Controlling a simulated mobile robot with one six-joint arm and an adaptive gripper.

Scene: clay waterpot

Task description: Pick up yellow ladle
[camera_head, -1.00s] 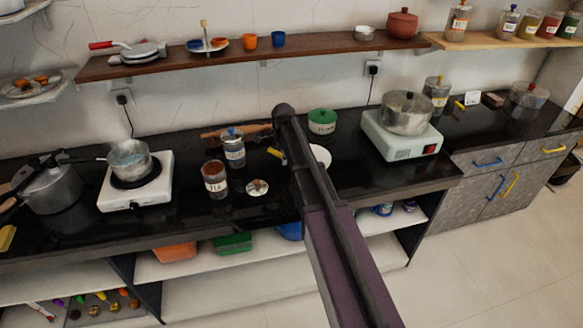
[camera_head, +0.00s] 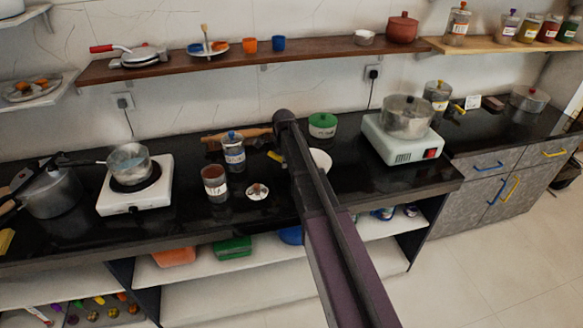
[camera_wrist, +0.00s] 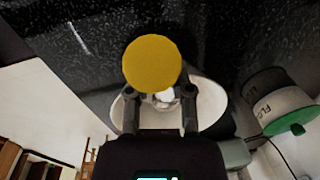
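The yellow ladle shows in the head view as a short yellow piece (camera_head: 276,157) poking out left of my arm, above the black counter. In the wrist view a round yellow end (camera_wrist: 152,64) faces the camera, at and just beyond my fingertips; the rest of the ladle is hidden or unclear. My gripper (camera_wrist: 159,92) has its two fingers spread apart, one on each side below the yellow disc. I see no clear grip on it. In the head view my arm hides the gripper.
A white bowl (camera_head: 321,161) lies behind the fingers, also in the wrist view (camera_wrist: 212,104). A green-lidded container (camera_head: 322,125) stands close by. Left are a blue-lidded jar (camera_head: 234,155), a brown jar (camera_head: 214,184) and a rolling pin (camera_head: 240,134). A stove (camera_head: 402,147) stands right.

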